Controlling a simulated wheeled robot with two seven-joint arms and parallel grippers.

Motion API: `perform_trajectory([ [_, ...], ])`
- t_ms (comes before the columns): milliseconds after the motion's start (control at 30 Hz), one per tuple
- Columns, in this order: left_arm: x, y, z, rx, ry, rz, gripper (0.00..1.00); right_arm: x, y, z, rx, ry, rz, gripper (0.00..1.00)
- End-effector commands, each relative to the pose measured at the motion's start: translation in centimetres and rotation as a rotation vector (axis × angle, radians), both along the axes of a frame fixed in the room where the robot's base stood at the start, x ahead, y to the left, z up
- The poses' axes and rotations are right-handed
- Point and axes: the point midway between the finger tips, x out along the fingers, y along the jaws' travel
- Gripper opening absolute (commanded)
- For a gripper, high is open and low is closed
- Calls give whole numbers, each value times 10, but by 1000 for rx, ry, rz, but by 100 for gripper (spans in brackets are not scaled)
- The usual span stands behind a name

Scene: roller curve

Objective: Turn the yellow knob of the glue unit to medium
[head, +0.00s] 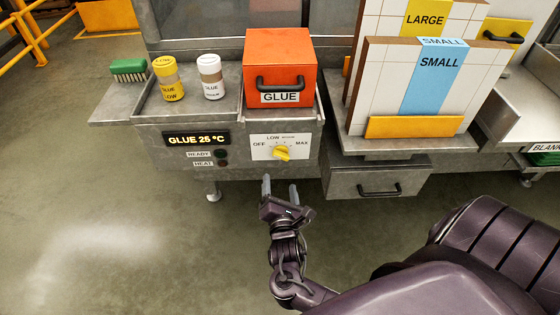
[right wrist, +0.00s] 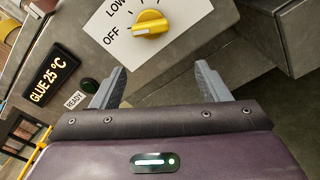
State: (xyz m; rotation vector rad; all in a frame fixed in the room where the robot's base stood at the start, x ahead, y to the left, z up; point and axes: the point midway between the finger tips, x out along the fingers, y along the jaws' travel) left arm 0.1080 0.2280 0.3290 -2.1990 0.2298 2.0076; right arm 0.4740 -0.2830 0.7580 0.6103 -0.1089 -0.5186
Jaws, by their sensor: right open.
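The yellow knob (head: 282,154) sits on a white dial plate (head: 262,143) on the front of the grey glue unit (head: 228,137). The plate is marked OFF, LOW, a smaller label and MAX. In the right wrist view the knob (right wrist: 151,24) shows at the top, its ridge slanting, with one end toward OFF. My left gripper is not in view.
An orange GLUE box (head: 280,62), yellow-capped bottle (head: 168,79), white-capped bottle (head: 211,77) and green brush (head: 128,69) are on top. A GLUE 25 °C display (head: 197,138) is left of the dial. A grey drawer (head: 376,183) juts out at right. Floor in front is clear.

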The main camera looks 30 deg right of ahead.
Motion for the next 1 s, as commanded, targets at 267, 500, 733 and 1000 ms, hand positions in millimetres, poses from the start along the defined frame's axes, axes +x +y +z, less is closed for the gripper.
perform_trajectory([
  [267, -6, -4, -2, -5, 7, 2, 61, 12, -12, 28, -109, -4, -30, 69],
  [500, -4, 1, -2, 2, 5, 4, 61, 45, -32, 27, -106, -1, -30, 69],
  [733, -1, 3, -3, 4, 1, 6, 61, 63, -43, 26, -104, 0, -28, 69],
  [1000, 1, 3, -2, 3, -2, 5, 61, 65, -44, 26, -104, 1, -27, 69],
])
